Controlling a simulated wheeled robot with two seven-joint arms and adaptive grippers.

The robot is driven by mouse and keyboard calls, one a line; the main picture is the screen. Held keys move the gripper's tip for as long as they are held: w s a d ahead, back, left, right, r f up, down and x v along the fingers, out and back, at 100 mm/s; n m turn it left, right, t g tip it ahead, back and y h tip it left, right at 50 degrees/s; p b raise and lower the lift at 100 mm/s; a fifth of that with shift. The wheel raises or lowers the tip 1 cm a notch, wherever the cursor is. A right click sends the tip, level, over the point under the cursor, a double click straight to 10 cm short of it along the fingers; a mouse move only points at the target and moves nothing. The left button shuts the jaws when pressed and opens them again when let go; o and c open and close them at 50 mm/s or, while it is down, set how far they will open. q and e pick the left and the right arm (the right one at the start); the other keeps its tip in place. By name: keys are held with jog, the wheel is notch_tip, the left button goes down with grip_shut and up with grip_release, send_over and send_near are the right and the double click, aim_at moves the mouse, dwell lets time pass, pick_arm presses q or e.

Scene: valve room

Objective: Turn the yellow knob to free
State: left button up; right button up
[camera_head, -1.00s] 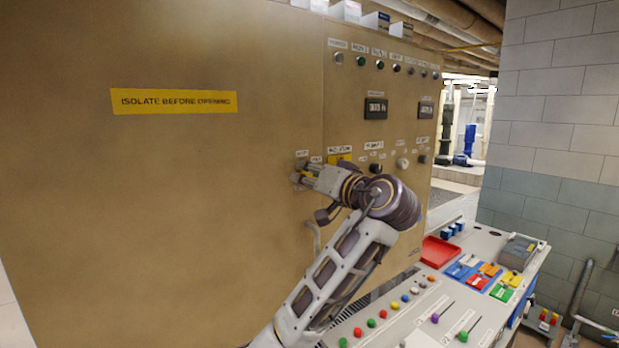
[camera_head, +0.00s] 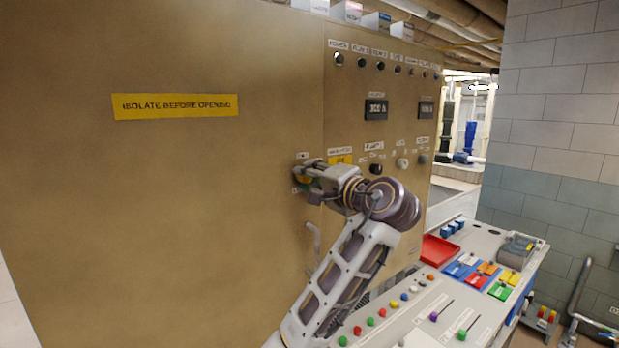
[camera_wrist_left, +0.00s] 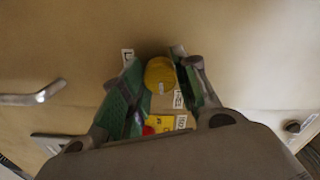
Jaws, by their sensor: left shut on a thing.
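The yellow knob (camera_wrist_left: 160,75) is on the tan cabinet door and shows between my left gripper's fingers in the left wrist view. My left gripper (camera_head: 304,174) is at the cabinet front in the head view, shut on the knob, with a green-padded finger on each side of it. Small white labels (camera_wrist_left: 127,55) sit around the knob, partly covered by the fingers; their words cannot be read in full. In the head view the gripper hides most of the knob. My right gripper is not in view.
A bent door handle (camera_head: 313,240) is below the gripper. A black knob (camera_head: 376,169) and a white knob (camera_head: 402,163) are to the right. A sloped console (camera_head: 400,315) with coloured buttons and a red tray (camera_head: 439,250) stands at lower right.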

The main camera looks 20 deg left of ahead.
pick_arm(q)
jog(key=shift+m, duration=0.8)
jog(key=o, duration=1)
jog(key=shift+d, duration=0.1)
jog(key=shift+v, duration=5.95)
jog(key=shift+w, duration=0.1)
